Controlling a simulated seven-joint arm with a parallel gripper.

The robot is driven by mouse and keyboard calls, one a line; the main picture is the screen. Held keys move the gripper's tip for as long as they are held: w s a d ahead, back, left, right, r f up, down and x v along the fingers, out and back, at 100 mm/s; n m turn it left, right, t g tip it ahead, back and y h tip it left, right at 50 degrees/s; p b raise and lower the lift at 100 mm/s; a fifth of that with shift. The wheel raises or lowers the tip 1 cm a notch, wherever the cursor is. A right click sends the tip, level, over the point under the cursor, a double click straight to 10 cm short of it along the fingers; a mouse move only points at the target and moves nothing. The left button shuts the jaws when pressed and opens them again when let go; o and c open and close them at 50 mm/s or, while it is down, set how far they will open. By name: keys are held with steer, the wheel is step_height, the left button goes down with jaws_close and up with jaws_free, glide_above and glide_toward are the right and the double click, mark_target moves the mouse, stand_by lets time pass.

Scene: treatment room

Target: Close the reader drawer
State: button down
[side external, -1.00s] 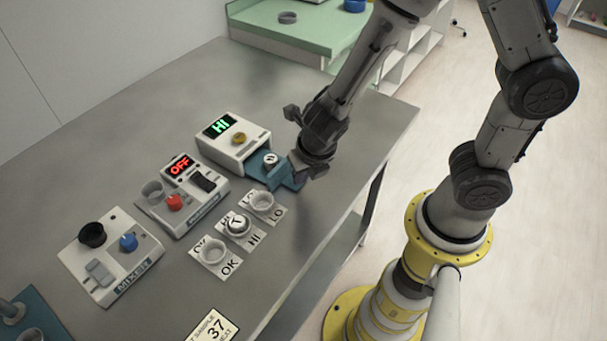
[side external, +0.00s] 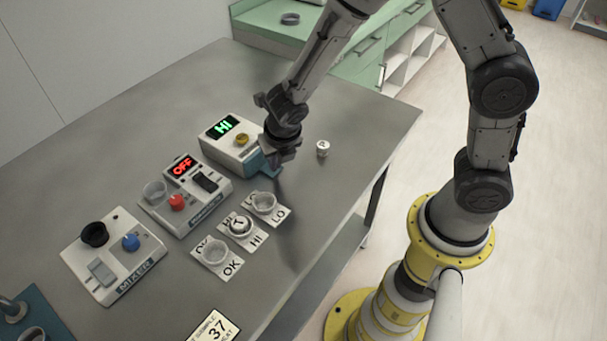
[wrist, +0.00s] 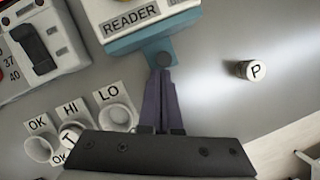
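The reader (side external: 231,143) is a white box with a green "HI" display, and its label shows in the wrist view (wrist: 130,17). Its teal drawer (wrist: 180,32) shows as a narrow strip below the label, with a small tab at its front. In the side view the drawer (side external: 257,164) is mostly hidden by my gripper (side external: 275,166). In the wrist view my gripper's fingers (wrist: 161,76) are together, tips at the tab, apparently touching it. The drawer's inside is hidden; I cannot tell whether it is fully flush.
A white "P"-capped vial (wrist: 250,70) stands on the table right of the drawer. OK, HI and LO cards with ring holders (side external: 240,225) lie in front; the HI one holds a capped vial. A device reading "OFF" (side external: 186,188) and a mixer (side external: 113,255) stand left.

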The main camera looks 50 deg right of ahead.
steer(key=s+a, duration=0.2)
steer(key=s, duration=0.1)
steer(key=shift+s+r, duration=0.15)
steer(key=shift+s, duration=0.05)
steer(key=v, duration=1)
steer(key=d+r+m+t, duration=0.2)
steer(key=d+r+m, duration=0.2)
steer(key=d+r, duration=0.3)
steer(key=s+d+r+m+y, duration=0.1)
steer(key=s+d+r+m, duration=0.1)
steer(key=s+m, duration=0.5)
steer(key=s+d+r+m+y, duration=0.1)
steer(key=s+m, duration=0.7)
steer(key=m, duration=1.1)
steer(key=shift+d+r+m, duration=0.3)
steer(key=shift+d+r, duration=0.05)
steer(key=shift+r, duration=0.25)
steer(key=shift+s, duration=0.15)
